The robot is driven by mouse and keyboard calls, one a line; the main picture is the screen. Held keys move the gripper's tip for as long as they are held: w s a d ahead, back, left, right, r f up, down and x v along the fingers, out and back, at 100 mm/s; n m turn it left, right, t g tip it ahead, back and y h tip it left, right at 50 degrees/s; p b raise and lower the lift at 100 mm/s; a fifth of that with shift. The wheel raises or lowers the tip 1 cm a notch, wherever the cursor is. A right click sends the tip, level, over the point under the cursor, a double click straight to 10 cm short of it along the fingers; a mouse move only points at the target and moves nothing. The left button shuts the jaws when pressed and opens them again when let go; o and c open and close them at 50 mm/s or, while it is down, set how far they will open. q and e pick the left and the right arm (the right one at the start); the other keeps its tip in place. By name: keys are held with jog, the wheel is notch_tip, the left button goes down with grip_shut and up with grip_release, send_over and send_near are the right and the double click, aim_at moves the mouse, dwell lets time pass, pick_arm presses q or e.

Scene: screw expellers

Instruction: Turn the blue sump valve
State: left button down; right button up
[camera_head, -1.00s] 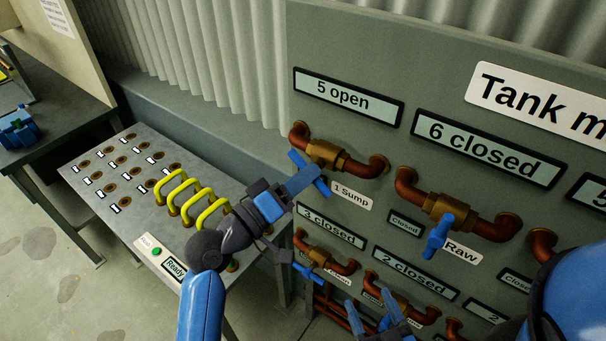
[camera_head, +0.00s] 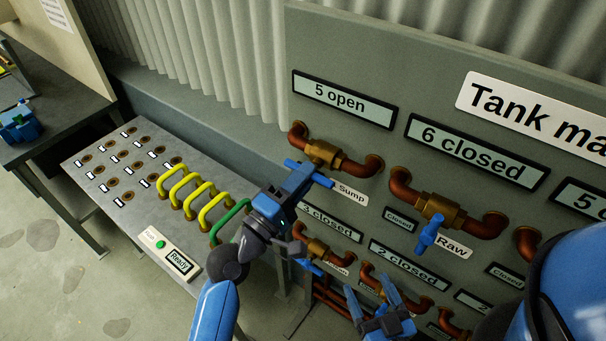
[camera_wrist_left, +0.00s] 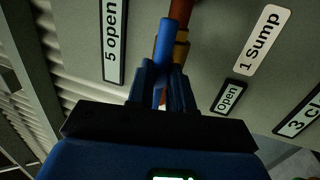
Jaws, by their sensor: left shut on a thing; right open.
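The blue sump valve handle (camera_head: 322,180) sits on a brass valve body (camera_head: 322,152) in a copper pipe, beside the "1 Sump" label (camera_head: 350,192). My left gripper (camera_head: 301,178) is shut on the handle. In the left wrist view the handle (camera_wrist_left: 164,42) rises from between the jaws (camera_wrist_left: 161,85), with the brass valve behind it. The gripper hides part of the handle. A small display by the label reads "Open" (camera_wrist_left: 228,97); the display above reads "5 open" (camera_head: 343,98). My right gripper (camera_head: 382,312) is open and empty in front of the lower valves.
The raw valve with a blue handle (camera_head: 430,235) is to the right, under "6 closed" (camera_head: 478,153). More valves and pipes sit below. A grey console with yellow handles (camera_head: 213,209) and a green handle (camera_head: 231,222) stands at left, near my left arm.

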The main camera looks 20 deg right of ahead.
dwell(0.4)
pick_arm(q)
jog(key=c, duration=1)
grip_release()
jog(key=shift+a+f, duration=0.1)
jog(key=shift+b+v, duration=2.4)
jog(key=shift+v, duration=2.95)
jog(key=shift+s, duration=0.1)
